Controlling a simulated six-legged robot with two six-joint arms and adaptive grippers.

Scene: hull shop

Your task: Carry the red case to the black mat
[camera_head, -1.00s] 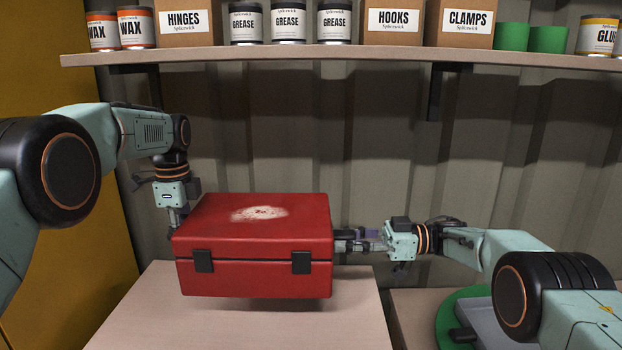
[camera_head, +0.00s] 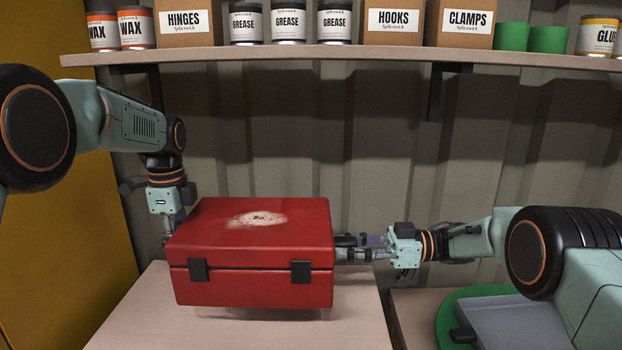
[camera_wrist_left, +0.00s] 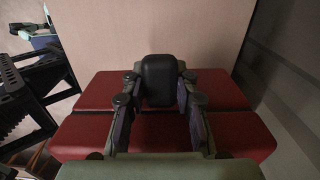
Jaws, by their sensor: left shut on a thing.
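The red case (camera_head: 250,285), with two black latches and a pale worn patch on its lid, is level above the light tabletop (camera_head: 130,320), with a shadow below it. My left gripper (camera_head: 172,235) is at its left side, fingertips partly hidden. In the left wrist view its fingers (camera_wrist_left: 160,95) are shut on the case's black handle (camera_wrist_left: 158,80), with the red case (camera_wrist_left: 95,95) behind. My right gripper (camera_head: 355,248) reaches the case's right side; its tips are hidden there, so I cannot tell its grip. I see no black mat.
A shelf (camera_head: 330,56) with cans and cardboard boxes runs along the wall above. A second surface at the right holds a grey tray (camera_head: 510,325) on a round green thing (camera_head: 447,325). A gap separates the two surfaces. A yellow panel (camera_head: 60,240) stands at the left.

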